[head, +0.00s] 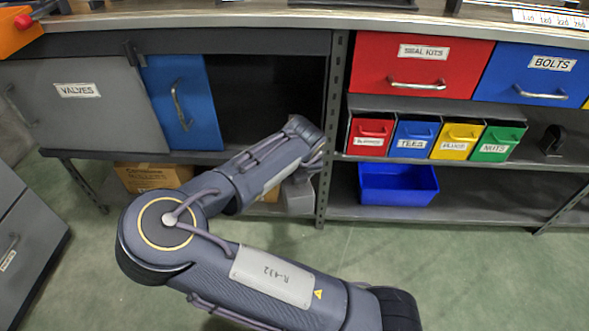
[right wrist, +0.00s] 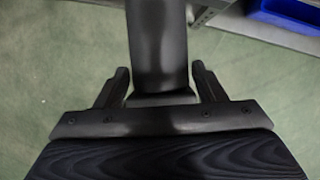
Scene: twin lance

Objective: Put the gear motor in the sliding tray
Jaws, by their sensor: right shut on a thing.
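My right gripper (right wrist: 160,84) is shut on a dark, smooth cylindrical thing (right wrist: 158,45) in the right wrist view. One finger is on each side, and the thing runs out of the top of the picture. It may be the gear motor, but I cannot see it whole. In the head view my right arm reaches to the lower shelves left of the grey post; its gripper is hidden there. An open blue tray (head: 398,185) sits on the bottom shelf right of the post; I cannot tell whether it slides. My left gripper is not in view.
The grey post (head: 334,130) stands close to my arm. A blue door panel (head: 176,105) with a handle stands beside a dark open compartment (head: 265,95). Small labelled bins (head: 412,138) and a black object (head: 552,140) fill the middle shelf. The green floor (head: 480,270) is clear.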

